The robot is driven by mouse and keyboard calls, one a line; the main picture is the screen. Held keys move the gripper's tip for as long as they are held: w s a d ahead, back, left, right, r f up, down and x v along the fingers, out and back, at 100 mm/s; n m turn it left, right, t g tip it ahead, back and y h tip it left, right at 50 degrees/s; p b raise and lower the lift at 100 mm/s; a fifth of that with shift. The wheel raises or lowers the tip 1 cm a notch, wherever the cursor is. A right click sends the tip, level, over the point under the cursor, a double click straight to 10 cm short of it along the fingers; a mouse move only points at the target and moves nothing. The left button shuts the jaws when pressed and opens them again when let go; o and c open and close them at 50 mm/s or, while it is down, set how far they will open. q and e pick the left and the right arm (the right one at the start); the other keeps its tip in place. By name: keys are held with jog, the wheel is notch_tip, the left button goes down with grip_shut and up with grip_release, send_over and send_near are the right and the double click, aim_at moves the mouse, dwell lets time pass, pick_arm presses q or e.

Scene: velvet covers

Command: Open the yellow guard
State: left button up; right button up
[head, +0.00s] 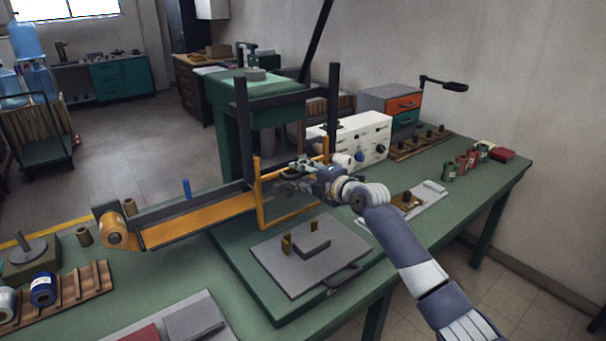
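The yellow guard (292,217) is an upright open frame in front of the dark posts of the green machine, in the middle of the head view. My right arm comes in from the lower right. Its gripper (285,182) is level with the guard's opening, close to the guard's right side bar, and overlaps it in the picture. The fingers are small and dark against the machine, so I cannot tell whether they are open or shut, or touch the guard. My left gripper is not in view.
A grey plate (296,268) with a handle and small blocks lies in front of the guard. An orange strip (195,220) runs to the guard from a roll at the left. A white control box (362,137) stands behind my gripper. Spools on a wooden rack (78,291) are at lower left.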

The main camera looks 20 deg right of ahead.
grip_shut()
jog(key=shift+r, duration=0.1)
notch_tip(320, 180, up, 18)
jog(key=p, duration=0.7)
jog(key=shift+w, duration=0.15)
grip_release()
jog(key=shift+s+f, duration=0.2)
jog(key=shift+s, duration=0.05)
